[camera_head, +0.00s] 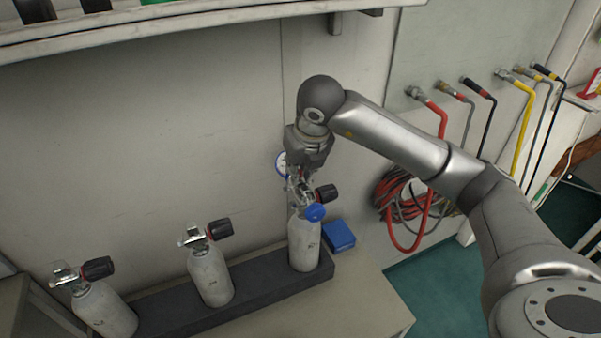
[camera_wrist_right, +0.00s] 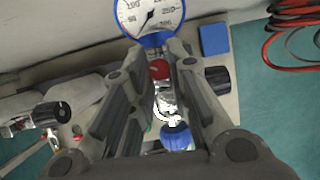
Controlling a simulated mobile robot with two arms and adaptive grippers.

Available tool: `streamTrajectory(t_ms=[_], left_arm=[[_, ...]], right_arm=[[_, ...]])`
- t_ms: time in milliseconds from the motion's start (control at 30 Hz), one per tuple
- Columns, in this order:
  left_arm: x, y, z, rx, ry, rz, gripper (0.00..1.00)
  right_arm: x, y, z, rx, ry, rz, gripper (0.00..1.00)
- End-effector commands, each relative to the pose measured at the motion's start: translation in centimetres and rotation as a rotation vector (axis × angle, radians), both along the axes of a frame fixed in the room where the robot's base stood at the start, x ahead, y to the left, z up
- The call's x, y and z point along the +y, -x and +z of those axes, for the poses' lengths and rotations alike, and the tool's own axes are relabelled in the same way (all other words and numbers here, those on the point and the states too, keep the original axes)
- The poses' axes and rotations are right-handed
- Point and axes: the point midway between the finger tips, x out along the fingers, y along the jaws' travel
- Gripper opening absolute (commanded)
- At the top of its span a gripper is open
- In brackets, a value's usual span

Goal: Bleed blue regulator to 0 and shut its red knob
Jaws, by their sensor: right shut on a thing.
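The regulator with the blue-rimmed gauge (camera_head: 282,165) sits on top of the right-hand grey cylinder (camera_head: 304,246). In the right wrist view the gauge (camera_wrist_right: 145,20) has a white dial with a dark needle, its exact reading unclear. The red knob (camera_wrist_right: 159,69) lies between the fingertips of my right gripper (camera_wrist_right: 157,62), which is shut on it. A blue knob (camera_wrist_right: 177,137) shows closer to the gripper's palm; it also appears in the head view (camera_head: 315,212). In the head view my right gripper (camera_head: 300,174) reaches down over the regulator and hides part of it. My left gripper is not in view.
Two more grey cylinders with black-knobbed valves, one in the middle (camera_head: 210,275) and one at left (camera_head: 104,308), stand along the dark rack (camera_head: 265,287). A blue box (camera_head: 339,236) lies right of the regulator's cylinder. Coiled red and black hoses (camera_head: 405,195) hang on the wall.

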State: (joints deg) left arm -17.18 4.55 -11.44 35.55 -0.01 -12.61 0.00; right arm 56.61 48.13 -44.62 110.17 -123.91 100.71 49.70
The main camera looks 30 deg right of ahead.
Motion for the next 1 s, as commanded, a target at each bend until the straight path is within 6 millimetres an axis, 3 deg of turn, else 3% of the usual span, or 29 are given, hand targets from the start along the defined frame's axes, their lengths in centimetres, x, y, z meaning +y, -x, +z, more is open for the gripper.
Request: streamTrajectory(t_ms=[400, 967, 1000], left_arm=[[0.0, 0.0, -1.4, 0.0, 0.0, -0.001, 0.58], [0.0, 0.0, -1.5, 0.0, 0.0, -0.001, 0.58], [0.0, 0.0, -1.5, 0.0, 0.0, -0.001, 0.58]], right_arm=[[0.3, -0.1, 0.0, -0.002, -0.001, -0.214, 0.0], [0.3, -0.1, 0.1, -0.002, -0.001, -0.252, 0.0], [0.3, -0.1, 0.1, -0.002, -0.001, -0.252, 0.18]])
